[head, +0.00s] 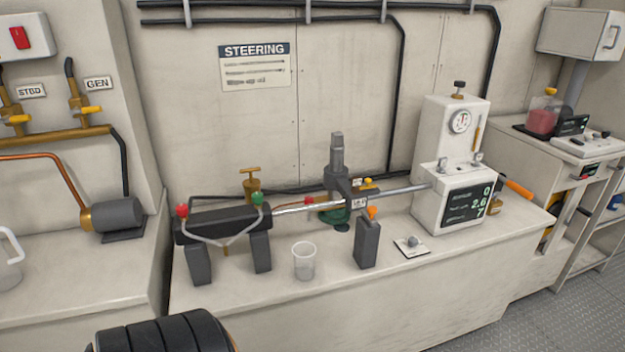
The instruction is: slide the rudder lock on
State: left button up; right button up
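A steering ram lies along the bench: a black cylinder (222,222) with a red and a green cap on two dark legs. A bright silver rod (300,207) runs right from it to a grey rudder post (337,165) on a green base. A duller rod (402,190) goes on to the white gauge unit (452,180). A dark grey upright block (367,243) with an orange knob stands in front of the rod, seemingly apart from it. I cannot tell for sure which part is the rudder lock. Neither of my grippers is in view.
A clear cup (304,262) stands on the bench front (330,292), right of the cylinder's legs. A small switch plate (411,246) lies near the gauge unit. A brass valve (252,184) stands behind the cylinder. The front strip of bench beside the cup is mostly clear.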

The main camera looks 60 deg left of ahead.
aim_at(368, 214)
jog(key=u, duration=1.4)
